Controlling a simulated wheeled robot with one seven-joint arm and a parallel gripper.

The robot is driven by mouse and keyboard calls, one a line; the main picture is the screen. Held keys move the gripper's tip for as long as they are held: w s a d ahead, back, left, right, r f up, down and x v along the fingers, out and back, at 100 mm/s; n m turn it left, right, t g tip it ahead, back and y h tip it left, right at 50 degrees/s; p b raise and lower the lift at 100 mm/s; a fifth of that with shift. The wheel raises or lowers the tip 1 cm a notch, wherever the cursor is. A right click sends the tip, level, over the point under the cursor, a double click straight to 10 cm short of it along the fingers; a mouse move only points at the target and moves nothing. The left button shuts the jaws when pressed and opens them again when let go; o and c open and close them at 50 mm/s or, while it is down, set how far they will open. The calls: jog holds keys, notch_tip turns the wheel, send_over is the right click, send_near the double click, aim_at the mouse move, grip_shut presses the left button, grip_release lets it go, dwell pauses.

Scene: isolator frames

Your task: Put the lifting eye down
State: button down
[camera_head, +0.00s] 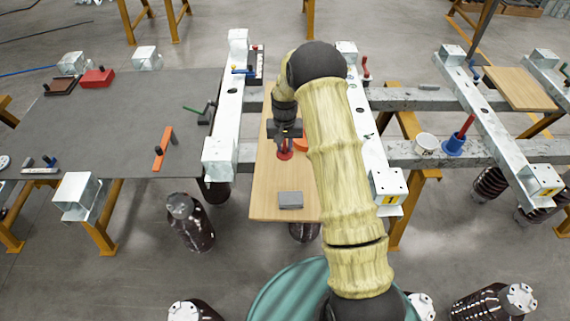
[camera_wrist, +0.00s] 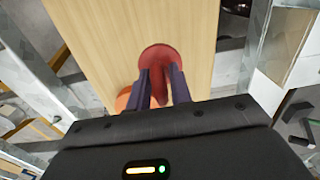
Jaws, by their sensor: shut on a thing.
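My gripper (camera_head: 285,141) is shut on a red piece with a round disc (camera_head: 285,154), which I take to be the lifting eye. In the wrist view the stem of the lifting eye (camera_wrist: 160,60) lies between the two dark fingers (camera_wrist: 159,80), with its disc away from me. The disc is over the light wooden board (camera_head: 268,190), between two white beams. I cannot tell whether it touches the board. The fingers and arm hide part of the piece.
An orange round thing (camera_head: 300,145) is close beside the lifting eye, partly hidden by my arm. A grey block (camera_head: 290,200) lies at the board's near end. White beams (camera_head: 228,110) flank the board. Bare wood lies between the disc and the grey block.

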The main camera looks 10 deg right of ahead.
aim_at(285, 140)
jog(key=f, duration=0.4)
jog(key=shift+w+f+p, duration=0.2)
jog(key=shift+f+p, duration=0.15)
jog(key=shift+s+a+r, duration=0.1)
jog(key=shift+s+a, duration=0.05)
jog(key=shift+s, duration=0.05)
jog(key=shift+d+f, duration=0.2)
jog(key=shift+f, duration=0.15)
notch_tip(285, 140, down, 2)
jog(key=shift+s+f+p, duration=0.1)
jog(key=shift+p, duration=0.25)
jog(key=shift+f, duration=0.55)
jog(key=c, duration=1.3)
grip_release()
jog(key=shift+o, duration=0.2)
jog(key=shift+r, duration=0.1)
notch_tip(285, 140, up, 12)
jog(key=shift+b, duration=0.85)
